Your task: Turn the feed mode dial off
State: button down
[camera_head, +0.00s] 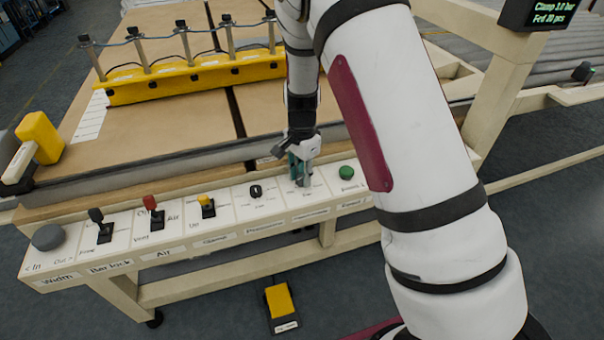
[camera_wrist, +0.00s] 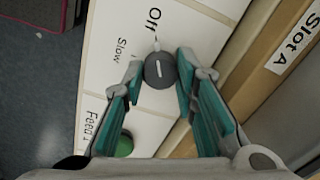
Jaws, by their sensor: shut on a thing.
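The feed mode dial is a dark grey round knob (camera_wrist: 160,71) on the white control panel in the wrist view. The word "Off" is printed above it and "Slow" to its upper left. A short pale line on the knob lies roughly along the direction of the "Off" label. My gripper (camera_head: 301,178) points down at the panel in the head view, with its teal fingers on either side of the knob, shut on it. In the head view the fingers hide the knob.
A green button (camera_head: 346,172) sits right of my gripper, a black knob (camera_head: 255,191) to its left. Farther left are yellow, red and black levers and a grey dial (camera_head: 47,237). A yellow clamp bar (camera_head: 200,75) lies on the table behind the panel.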

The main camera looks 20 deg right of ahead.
aim_at(302, 177)
jog(key=c, duration=1.3)
grip_release()
jog(key=shift+r, duration=0.1)
jog(key=shift+r, duration=5.9)
